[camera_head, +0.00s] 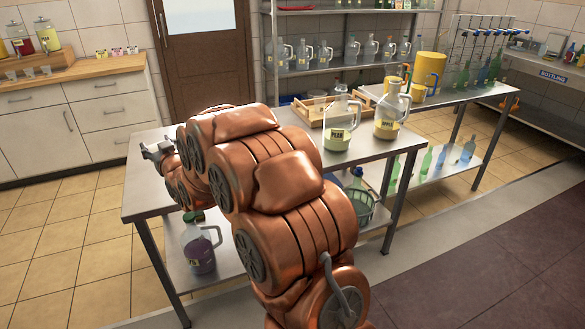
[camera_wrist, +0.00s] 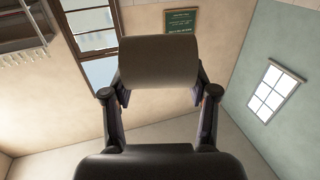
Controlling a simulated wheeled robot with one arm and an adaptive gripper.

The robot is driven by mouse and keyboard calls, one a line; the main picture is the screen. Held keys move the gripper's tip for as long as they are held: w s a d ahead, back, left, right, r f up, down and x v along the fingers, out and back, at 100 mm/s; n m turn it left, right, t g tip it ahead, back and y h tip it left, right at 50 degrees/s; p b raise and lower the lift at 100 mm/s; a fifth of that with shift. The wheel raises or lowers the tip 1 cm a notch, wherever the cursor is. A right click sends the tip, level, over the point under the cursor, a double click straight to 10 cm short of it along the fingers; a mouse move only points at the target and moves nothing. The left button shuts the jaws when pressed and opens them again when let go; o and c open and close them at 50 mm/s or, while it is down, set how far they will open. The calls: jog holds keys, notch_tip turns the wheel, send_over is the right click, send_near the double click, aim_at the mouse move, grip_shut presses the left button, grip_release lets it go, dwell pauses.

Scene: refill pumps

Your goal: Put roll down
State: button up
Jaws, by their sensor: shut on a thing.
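My gripper (camera_head: 155,150) shows at the left end of my copper-coloured arm in the head view, above the left part of the steel table (camera_head: 140,205). In the wrist view, the two fingers of my gripper (camera_wrist: 158,92) are shut on a plain grey-brown roll (camera_wrist: 158,62), which lies crosswise between the fingertips. The roll cannot be clearly made out in the head view. My arm hides much of the left half of the tabletop.
A pear jug (camera_head: 338,128) and an apple jug (camera_head: 388,122) stand on the table, with a wooden tray (camera_head: 312,110) behind them. A yellow container (camera_head: 428,70) is farther right. A dark-filled jug (camera_head: 200,250) stands on the lower shelf. The table's left front corner looks bare.

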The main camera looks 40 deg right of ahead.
jog(key=s+d+f+m+h+b, duration=0.1)
jog(key=s+d+f+b, duration=0.15)
jog(key=d, duration=0.45)
jog(key=s+d+f+h+b, duration=0.1)
jog(key=s+d+f+b, duration=0.15)
jog(key=d, duration=0.45)
jog(key=s+d+f+m+h+b, duration=0.1)
jog(key=d+f, duration=0.2)
jog(key=d, duration=0.4)
jog(key=s+d+f+m+g+h+b, duration=0.1)
jog(key=s+d+f+b, duration=0.25)
jog(key=s+d, duration=0.45)
jog(key=s+d+f+h+b, duration=0.1)
jog(key=s+d+f+b, duration=0.2)
jog(key=s+d+f, duration=0.45)
jog(key=w+d, duration=0.3)
jog(key=w, duration=0.1)
jog(key=w+d+r+p, duration=0.1)
jog(key=w+d, duration=0.3)
jog(key=w, duration=0.1)
jog(key=w+d, duration=0.3)
jog(key=w, duration=0.2)
jog(key=shift+w+d+r, duration=0.2)
jog(key=shift+w, duration=0.05)
jog(key=shift+w+d+f+p, duration=0.1)
jog(key=shift+f+p, duration=0.05)
jog(key=shift+p, duration=0.15)
jog(key=shift+f, duration=1.65)
jog(key=o, duration=1.2)
jog(key=shift+f, duration=0.15)
